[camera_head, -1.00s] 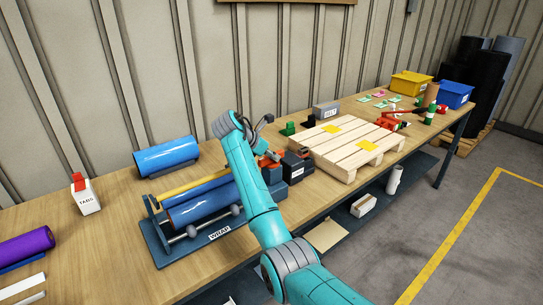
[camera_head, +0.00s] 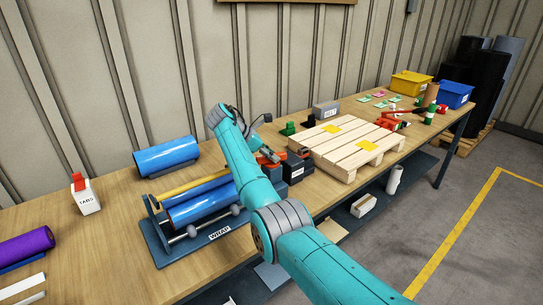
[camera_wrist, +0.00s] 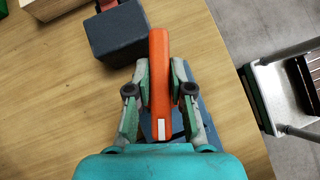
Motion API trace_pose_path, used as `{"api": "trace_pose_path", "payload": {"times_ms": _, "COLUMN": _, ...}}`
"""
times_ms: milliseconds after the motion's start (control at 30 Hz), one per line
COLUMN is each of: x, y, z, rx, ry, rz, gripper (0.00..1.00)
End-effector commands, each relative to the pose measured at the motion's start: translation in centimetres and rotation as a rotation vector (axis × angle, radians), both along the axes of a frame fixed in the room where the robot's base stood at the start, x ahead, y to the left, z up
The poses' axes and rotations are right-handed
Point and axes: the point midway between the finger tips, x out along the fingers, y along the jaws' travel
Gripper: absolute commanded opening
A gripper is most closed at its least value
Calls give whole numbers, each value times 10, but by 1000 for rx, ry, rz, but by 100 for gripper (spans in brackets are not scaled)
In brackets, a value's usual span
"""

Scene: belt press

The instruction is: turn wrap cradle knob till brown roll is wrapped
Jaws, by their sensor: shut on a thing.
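The wrap cradle (camera_head: 160,246) sits on the bench with a "WRAP" label at its front. A glossy blue roll (camera_head: 203,207) lies in it, with a yellow bar (camera_head: 186,186) behind; no brown surface shows on that roll. The orange knob (camera_wrist: 159,60), a long bar with a white mark, is at the cradle's right end. My gripper (camera_wrist: 160,92) is shut on it, one finger on each side. In the head view my gripper (camera_head: 264,149) is small and partly hidden by my arm, which also covers part of the cradle's right end.
A blue roll (camera_head: 166,157) lies behind the cradle, and a "TABS" box (camera_head: 86,196) and purple roll (camera_head: 24,245) to the left. A dark block (camera_wrist: 118,33) is close beyond the knob. A wooden pallet (camera_head: 345,150) stands right of the cradle. Bins stand farther right.

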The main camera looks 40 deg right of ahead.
Motion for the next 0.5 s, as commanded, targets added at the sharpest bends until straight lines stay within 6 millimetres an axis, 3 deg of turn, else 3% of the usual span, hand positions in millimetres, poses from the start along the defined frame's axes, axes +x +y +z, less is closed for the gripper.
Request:
{"api": "trace_pose_path", "payload": {"times_ms": 100, "x": 0, "y": 0, "z": 0, "rx": 0, "ry": 0, "rz": 1, "gripper": 0}}
{"api": "trace_pose_path", "payload": {"times_ms": 133, "x": 0, "y": 0, "z": 0, "rx": 0, "ry": 0, "rz": 1, "gripper": 28}}
{"api": "trace_pose_path", "payload": {"times_ms": 200, "x": 0, "y": 0, "z": 0, "rx": 0, "ry": 0, "rz": 1, "gripper": 46}}
{"api": "trace_pose_path", "payload": {"times_ms": 500, "x": 0, "y": 0, "z": 0, "rx": 0, "ry": 0, "rz": 1, "gripper": 46}}
